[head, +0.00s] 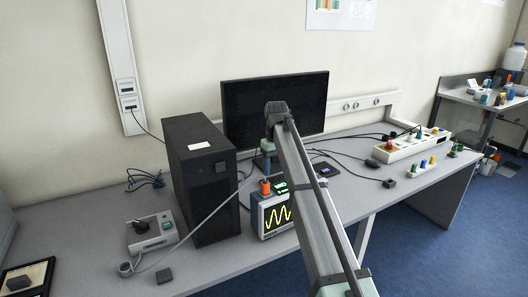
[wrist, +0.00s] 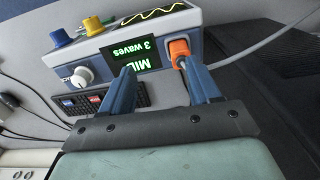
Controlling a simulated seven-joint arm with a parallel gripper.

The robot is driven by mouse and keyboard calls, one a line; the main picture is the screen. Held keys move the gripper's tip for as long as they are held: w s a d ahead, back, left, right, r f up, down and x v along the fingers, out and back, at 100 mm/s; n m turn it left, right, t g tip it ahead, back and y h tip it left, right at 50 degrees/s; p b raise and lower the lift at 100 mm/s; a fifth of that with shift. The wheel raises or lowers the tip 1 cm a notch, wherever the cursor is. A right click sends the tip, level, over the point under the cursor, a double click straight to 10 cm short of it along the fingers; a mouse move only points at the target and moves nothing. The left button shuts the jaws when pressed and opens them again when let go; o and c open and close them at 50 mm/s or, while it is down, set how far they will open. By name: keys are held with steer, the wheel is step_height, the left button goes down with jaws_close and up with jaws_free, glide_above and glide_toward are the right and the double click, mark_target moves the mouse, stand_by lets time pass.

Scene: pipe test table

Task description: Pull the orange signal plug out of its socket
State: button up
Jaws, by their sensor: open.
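The orange signal plug (wrist: 179,48) sits in the signal box (wrist: 160,25), beside its small green-lit display, in the wrist view. A grey cable (wrist: 255,44) runs from the plug to the right. In the head view the plug (head: 265,187) stands on top of the box (head: 275,220), whose screen shows a yellow wave. My gripper (wrist: 155,67) is open and empty in the wrist view. Its right fingertip overlaps the plug's lower edge; its left fingertip is before the display. I cannot tell whether the right finger touches the plug.
The box's top also has a white knob (wrist: 82,77) and yellow and blue knobs. A black computer tower (head: 200,180) stands close left of the box, with a monitor (head: 300,100) behind. A control box with a joystick (head: 152,232) is at left.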

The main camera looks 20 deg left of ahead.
mark_target(264, 182)
steer(key=a+r, duration=0.4)
steer(key=r, duration=0.1)
steer(key=shift+n, duration=0.4)
step_height(264, 182, down, 13)
steer(key=shift+s+f, duration=0.1)
steer(key=shift+f, duration=0.1)
steer(key=shift+a, duration=0.1)
jaws_close()
stand_by(0.7)
steer(key=shift+r, duration=0.2)
stand_by(0.4)
steer(key=shift+r, duration=1.9)
